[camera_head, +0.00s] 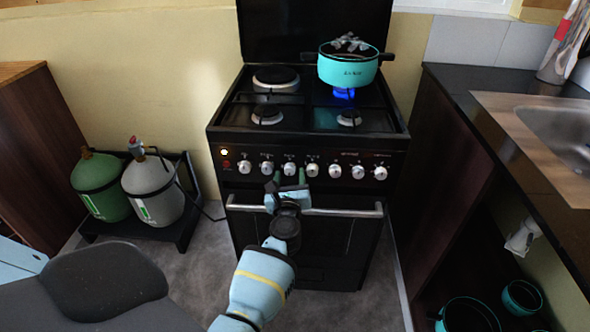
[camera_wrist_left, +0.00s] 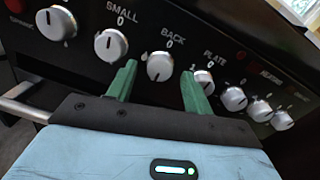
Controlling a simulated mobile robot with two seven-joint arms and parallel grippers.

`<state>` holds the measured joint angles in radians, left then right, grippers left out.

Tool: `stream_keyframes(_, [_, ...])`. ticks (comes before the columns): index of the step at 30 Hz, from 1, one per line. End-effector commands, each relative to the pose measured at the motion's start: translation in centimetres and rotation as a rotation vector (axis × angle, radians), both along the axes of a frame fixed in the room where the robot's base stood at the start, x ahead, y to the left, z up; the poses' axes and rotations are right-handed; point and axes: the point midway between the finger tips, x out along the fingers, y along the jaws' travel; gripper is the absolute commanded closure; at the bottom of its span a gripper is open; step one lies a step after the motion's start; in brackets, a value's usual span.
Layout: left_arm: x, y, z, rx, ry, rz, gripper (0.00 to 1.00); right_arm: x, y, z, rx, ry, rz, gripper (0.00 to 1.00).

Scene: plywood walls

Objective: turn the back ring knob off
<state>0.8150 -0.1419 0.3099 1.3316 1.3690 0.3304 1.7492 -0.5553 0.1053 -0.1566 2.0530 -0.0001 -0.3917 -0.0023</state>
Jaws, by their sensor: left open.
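The back ring knob (camera_wrist_left: 160,67) is a silver knob under the label BACK and a 0 mark in the left wrist view. In the head view it is the third knob from the left (camera_head: 290,168) on the black stove front. I cannot tell its exact turn angle. My left gripper (camera_head: 289,177) is open, its green fingers just in front of that knob. In the left wrist view the fingertips (camera_wrist_left: 158,73) stand on either side of the knob, with no clear contact. A blue flame (camera_head: 344,93) burns under the turquoise pot (camera_head: 347,72) at the back right. My right gripper is not in view.
The SMALL knob (camera_wrist_left: 111,45) and PLATE knob (camera_wrist_left: 203,83) flank the back knob closely. The oven handle (camera_head: 345,213) runs below the knobs. Gas bottles (camera_head: 95,187) stand on the left, a counter (camera_head: 455,85) on the right.

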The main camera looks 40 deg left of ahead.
Motion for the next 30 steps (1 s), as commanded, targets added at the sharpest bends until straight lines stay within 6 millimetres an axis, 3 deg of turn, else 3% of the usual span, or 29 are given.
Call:
stream_keyframes(9, [-0.06, 0.26, -0.07, -0.001, 0.001, 0.0, 0.49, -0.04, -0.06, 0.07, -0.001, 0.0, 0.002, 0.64])
stream_keyframes(19, [-0.04, 0.25, -0.04, 0.0, 0.0, 0.0, 0.92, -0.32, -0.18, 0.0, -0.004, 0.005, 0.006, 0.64])
stream_keyframes(30, [-0.02, 0.28, 0.02, 0.052, 0.031, -0.001, 0.94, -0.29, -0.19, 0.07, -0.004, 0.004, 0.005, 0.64])
